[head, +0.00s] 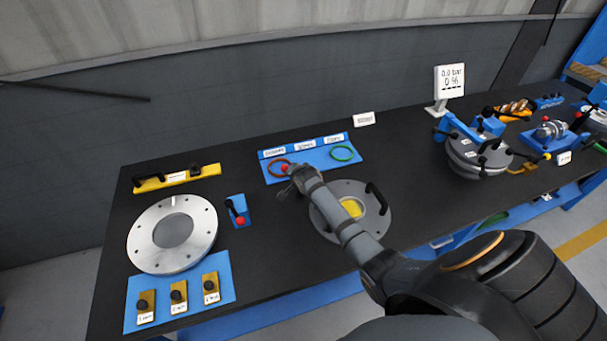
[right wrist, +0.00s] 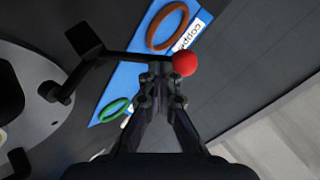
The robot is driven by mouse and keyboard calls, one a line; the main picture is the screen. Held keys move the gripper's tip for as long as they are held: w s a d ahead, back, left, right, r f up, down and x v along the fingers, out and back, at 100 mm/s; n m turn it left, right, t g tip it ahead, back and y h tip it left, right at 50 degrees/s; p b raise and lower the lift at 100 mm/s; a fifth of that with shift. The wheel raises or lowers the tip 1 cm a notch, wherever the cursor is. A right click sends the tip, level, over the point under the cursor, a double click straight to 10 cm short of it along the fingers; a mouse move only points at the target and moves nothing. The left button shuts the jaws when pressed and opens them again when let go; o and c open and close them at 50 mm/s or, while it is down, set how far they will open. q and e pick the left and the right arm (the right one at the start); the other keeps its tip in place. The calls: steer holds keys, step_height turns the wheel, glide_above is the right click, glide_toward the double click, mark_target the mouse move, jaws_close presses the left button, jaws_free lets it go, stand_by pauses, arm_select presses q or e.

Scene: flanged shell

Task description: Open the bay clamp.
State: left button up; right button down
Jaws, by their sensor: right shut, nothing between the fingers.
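A clamp with a black lever (right wrist: 125,57) and a red ball knob (right wrist: 184,63) shows in the right wrist view, beside the grey round flange (right wrist: 40,122). The red knob also shows in the head view (head: 284,168). My right gripper (right wrist: 161,78) is shut and empty, with its fingertips close beside the lever near the knob; I cannot tell whether they touch. In the head view, the right gripper (head: 288,186) and its arm hide most of this clamp and part of the grey flange (head: 376,222). My left gripper is not in view.
A blue mat (head: 313,166) holds a copper-coloured ring (head: 278,174) and a green ring (head: 342,153) behind the gripper. A silver flanged disc (head: 200,222) and another red-knobbed lever (head: 239,217) lie to the left. A lidded vessel (head: 478,160) stands at right.

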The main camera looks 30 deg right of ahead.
steer(key=w+f+g+b, duration=0.1)
steer(key=w+a+f+n+g+h+b, duration=0.1)
steer(key=g, duration=0.1)
steer(key=w+f+g+h+b, duration=0.1)
steer(key=b, duration=0.1)
steer(key=shift+a+n, duration=0.4)
steer(key=shift+w+a+f+b, duration=0.15)
steer(key=shift+w+f+b, duration=0.2)
steer(key=shift+b, duration=0.2)
